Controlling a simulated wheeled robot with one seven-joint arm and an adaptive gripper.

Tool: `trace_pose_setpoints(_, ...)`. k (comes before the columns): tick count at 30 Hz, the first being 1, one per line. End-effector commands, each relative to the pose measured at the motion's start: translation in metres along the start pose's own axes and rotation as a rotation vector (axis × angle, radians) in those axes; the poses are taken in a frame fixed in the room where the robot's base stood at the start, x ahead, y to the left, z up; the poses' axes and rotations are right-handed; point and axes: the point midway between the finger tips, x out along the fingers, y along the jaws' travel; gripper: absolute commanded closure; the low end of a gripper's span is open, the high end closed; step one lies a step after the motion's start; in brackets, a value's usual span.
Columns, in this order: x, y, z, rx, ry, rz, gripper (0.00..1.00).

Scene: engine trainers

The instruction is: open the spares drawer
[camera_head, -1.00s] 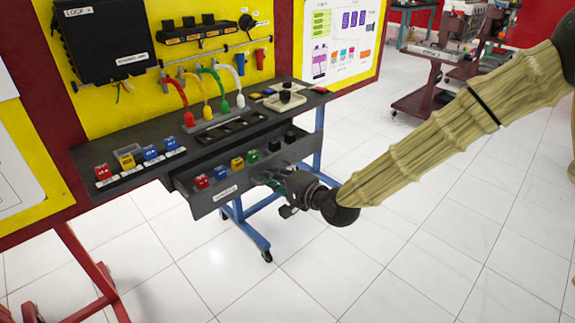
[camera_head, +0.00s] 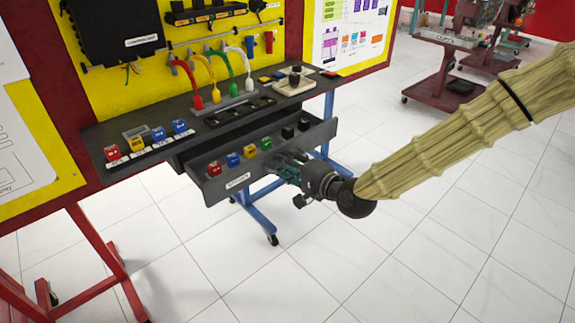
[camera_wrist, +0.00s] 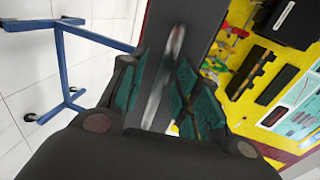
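The spares drawer (camera_head: 215,190) is a dark grey drawer with a white label on its front, under the bench top. It stands pulled out, with red, blue, yellow, green and black blocks showing inside. My gripper (camera_head: 287,167) is at the right part of the drawer front. In the wrist view, the drawer's metal handle (camera_wrist: 172,50) runs between the teal finger pads of my gripper (camera_wrist: 163,75). The fingers are closed in around the handle; the exact contact is blurred. In the head view, my gripper hides the handle.
The bench top (camera_head: 105,175) above carries coloured blocks, cables and small devices. A blue-legged stand (camera_head: 258,220) is beneath the drawer, and a red frame (camera_head: 105,255) is at the left. White tiled floor in front is clear. A dark red trolley (camera_head: 440,95) stands at the back right.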

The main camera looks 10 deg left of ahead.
Motion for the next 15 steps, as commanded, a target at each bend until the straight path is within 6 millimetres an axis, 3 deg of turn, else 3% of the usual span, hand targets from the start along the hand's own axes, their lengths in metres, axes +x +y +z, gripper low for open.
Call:
trace_pose_setpoints(5, -0.013, -0.001, -0.001, 0.001, 0.001, -0.001, 0.68)
trace_pose_setpoints(15, -0.063, -0.001, -0.001, 0.002, 0.002, -0.001, 0.68)
